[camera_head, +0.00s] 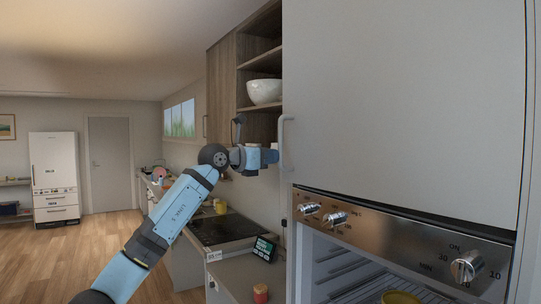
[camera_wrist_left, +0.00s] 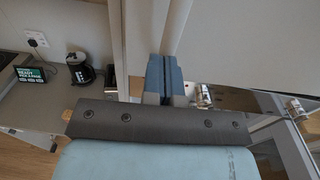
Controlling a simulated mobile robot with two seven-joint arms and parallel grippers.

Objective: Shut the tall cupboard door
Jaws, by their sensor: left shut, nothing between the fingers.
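The tall cupboard door (camera_head: 405,95) is a large plain grey panel filling the right of the head view. Its pale bar handle (camera_head: 284,145) is at its left edge. In the left wrist view the door (camera_wrist_left: 245,40) fills the upper right. The door looks close to flush above the oven panel; I cannot tell whether a small gap remains. My left gripper (camera_head: 272,156) is shut and empty, right beside the handle at the door's left edge. Its blue fingers also show in the left wrist view (camera_wrist_left: 163,72). I cannot tell whether they touch the door. My right gripper is out of view.
Below the door is an oven with a knobbed panel (camera_head: 400,229) and an exposed racked interior holding a yellow dish (camera_head: 400,297). Left of it are a counter, a hob (camera_head: 222,229) and a small dark screen (camera_head: 263,249). A white bowl (camera_head: 264,91) sits on an open shelf.

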